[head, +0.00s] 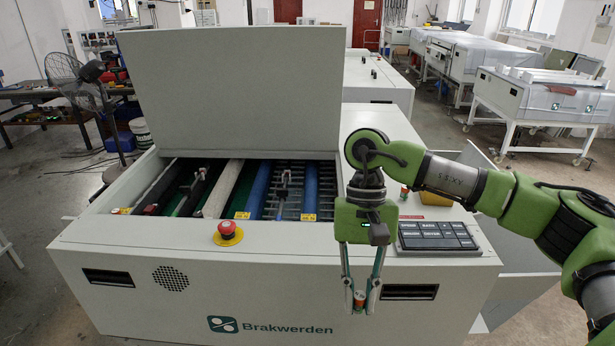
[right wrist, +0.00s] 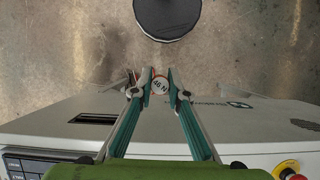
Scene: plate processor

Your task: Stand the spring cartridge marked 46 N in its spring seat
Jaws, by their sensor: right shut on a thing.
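My right gripper (head: 360,300) hangs point down in front of the machine's front face in the head view. The open machine bay (head: 283,163) holds rollers and small fittings, but I cannot make out which is the spring seat. My left gripper is not in view.
The plate processor (head: 130,240) has its lid (head: 235,90) raised. A red stop button (head: 227,228) stands on the front ledge, and a keypad (head: 437,236) lies right of my gripper. A fan (head: 75,80) stands at the left.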

